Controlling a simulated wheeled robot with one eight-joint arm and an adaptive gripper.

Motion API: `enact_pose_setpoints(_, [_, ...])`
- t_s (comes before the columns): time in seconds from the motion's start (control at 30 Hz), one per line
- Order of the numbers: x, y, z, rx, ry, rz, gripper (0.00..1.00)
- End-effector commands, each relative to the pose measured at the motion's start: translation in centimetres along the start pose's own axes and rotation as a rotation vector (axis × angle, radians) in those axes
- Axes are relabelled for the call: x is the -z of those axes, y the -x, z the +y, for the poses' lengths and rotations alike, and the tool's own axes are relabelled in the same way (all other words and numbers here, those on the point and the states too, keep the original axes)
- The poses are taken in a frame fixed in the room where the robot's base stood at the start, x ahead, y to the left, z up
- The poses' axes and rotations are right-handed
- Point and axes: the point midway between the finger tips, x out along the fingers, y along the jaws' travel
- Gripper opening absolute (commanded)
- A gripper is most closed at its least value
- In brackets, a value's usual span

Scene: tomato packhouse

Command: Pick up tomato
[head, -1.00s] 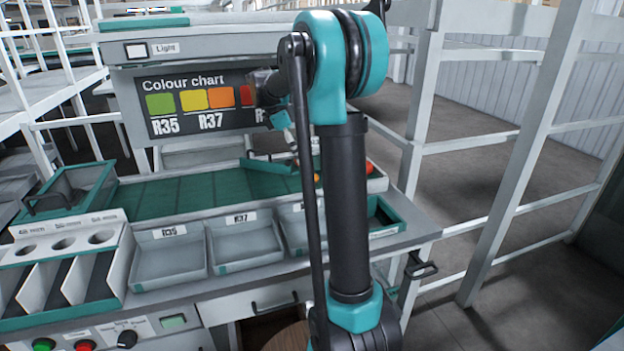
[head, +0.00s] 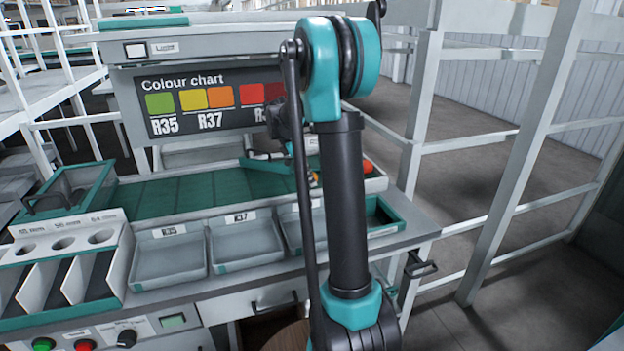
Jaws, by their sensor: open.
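A red tomato (head: 367,167) lies at the right end of the green sorting surface (head: 170,195), just right of my arm. A smaller orange tomato (head: 314,179) shows partly at the left edge of my arm, and the arm hides the rest of it. My gripper (head: 303,170) is low over the right part of the surface, close to the orange tomato. It is open, but its fingers are small and mostly hidden behind my arm. I cannot tell whether it touches the tomato.
A colour chart (head: 205,105) stands behind the surface. Grey trays (head: 168,273) labelled R35 and R37 line the front, with a divided holder (head: 75,285) at left. White rails (head: 505,180) stand at right. The left of the green surface is clear.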

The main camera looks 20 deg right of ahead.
Motion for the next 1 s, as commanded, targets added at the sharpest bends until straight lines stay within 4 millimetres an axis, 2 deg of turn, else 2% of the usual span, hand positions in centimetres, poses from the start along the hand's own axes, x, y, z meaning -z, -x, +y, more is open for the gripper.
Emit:
enact_pose_setpoints(0.1, [0.0,0.0,0.0,0.0,0.0,0.0,0.6])
enact_pose_setpoints(0.4, [0.0,0.0,0.0,0.0,0.0,0.0,0.23])
enact_pose_setpoints(0.77, [-0.1,0.2,0.0,0.0,0.0,0.0,0.22])
enact_pose_setpoints(0.87, [-0.3,0.8,0.0,0.0,0.0,0.0,0.22])
enact_pose_setpoints(1.0, [-1.0,2.4,0.0,0.0,0.0,0.0,0.22])
